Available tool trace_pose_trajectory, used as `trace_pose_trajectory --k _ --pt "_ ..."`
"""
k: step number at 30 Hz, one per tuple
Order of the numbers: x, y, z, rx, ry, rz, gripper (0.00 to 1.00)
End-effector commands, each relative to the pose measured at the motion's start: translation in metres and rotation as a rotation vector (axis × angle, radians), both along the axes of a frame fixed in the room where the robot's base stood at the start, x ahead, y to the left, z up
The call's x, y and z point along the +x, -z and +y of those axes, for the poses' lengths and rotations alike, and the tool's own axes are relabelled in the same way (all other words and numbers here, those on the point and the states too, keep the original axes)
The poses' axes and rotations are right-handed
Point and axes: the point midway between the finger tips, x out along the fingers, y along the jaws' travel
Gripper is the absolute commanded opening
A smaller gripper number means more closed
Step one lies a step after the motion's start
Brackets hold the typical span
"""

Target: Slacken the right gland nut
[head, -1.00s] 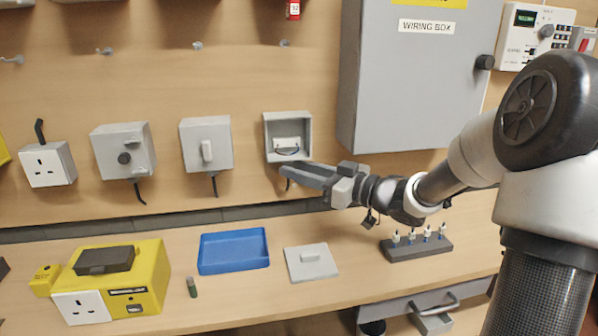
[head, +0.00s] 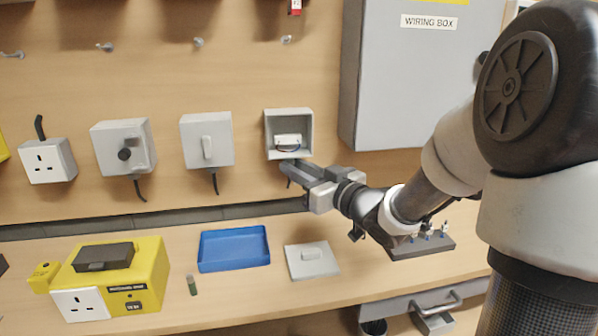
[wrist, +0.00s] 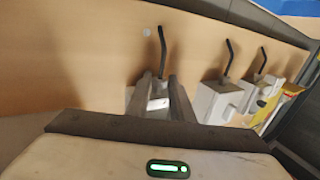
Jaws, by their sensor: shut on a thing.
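The open grey box (head: 289,125) hangs on the wall, with a white block and dark wire inside. My gripper (head: 290,167) is at its underside, where the right gland nut would be; the nut itself is hidden by the fingers. In the wrist view my gripper (wrist: 163,80) has its fingers on both sides of the spot where the black cable (wrist: 162,48) meets the box. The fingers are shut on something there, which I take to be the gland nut. The cable runs out between the fingertips.
Closed switch boxes (head: 207,140) hang to the left. The bench holds a grey cover plate (head: 312,272), a blue tray (head: 258,263), a yellow tester (head: 152,285) and a dark rack (head: 400,252). The grey wiring box (head: 420,100) is up to the right.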

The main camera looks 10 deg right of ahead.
Motion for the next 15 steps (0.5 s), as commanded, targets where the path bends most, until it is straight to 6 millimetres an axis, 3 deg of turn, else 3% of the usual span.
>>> trace_pose_trajectory --k 15 --pt "-0.004 0.003 0.015 -0.003 0.382 0.002 0.0"
